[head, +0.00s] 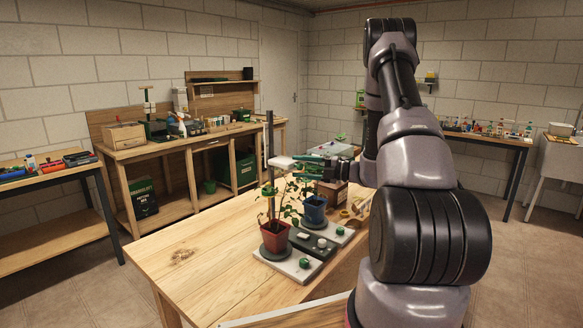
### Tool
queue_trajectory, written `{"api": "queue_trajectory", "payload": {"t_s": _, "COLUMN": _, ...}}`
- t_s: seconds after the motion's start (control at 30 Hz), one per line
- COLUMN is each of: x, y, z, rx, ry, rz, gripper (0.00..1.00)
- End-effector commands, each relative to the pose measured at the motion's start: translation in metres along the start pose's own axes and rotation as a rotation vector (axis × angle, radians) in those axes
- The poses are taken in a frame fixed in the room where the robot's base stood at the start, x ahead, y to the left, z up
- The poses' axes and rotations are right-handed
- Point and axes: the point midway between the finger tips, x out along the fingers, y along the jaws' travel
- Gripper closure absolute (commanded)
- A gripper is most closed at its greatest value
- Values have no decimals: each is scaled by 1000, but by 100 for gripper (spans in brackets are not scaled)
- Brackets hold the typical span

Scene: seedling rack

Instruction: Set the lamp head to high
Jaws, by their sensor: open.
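The lamp head (281,161) is a pale, flat piece beside a dark upright post (269,138). It sits partway up the post, above the potted seedlings. My gripper (298,167) comes in from the right with its green fingers apart. The fingertips are close to the right end of the lamp head, and I cannot tell whether they touch it. Nothing is seen held between them. Any height marks on the post are too small to read.
A red pot (275,237) and a blue pot (314,209) with leafy plants stand below my gripper. Grey trays with green and white knobs (304,263) lie beside them. The wooden table's (190,262) left part is bare. A cardboard box (333,192) stands behind.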

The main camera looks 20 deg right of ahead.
Motion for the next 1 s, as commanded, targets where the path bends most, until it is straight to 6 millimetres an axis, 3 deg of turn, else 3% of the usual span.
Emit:
{"api": "queue_trajectory", "payload": {"t_s": 0.23, "x": 29, "y": 0, "z": -1, "rx": -1, "ry": 2, "rz": -1, "gripper": 40}}
{"api": "queue_trajectory", "payload": {"t_s": 0.57, "x": 33, "y": 0, "z": 0, "rx": 0, "ry": 0, "rz": 0, "gripper": 40}}
{"api": "queue_trajectory", "payload": {"t_s": 0.63, "x": 33, "y": 0, "z": 0, "rx": -1, "ry": 0, "rz": 0, "gripper": 59}}
{"api": "queue_trajectory", "payload": {"t_s": 0.73, "x": 33, "y": 0, "z": 0, "rx": -1, "ry": 0, "rz": 0, "gripper": 97}}
{"api": "queue_trajectory", "payload": {"t_s": 1.0, "x": 33, "y": 0, "z": 0, "rx": -1, "ry": 0, "rz": -1, "gripper": 100}}
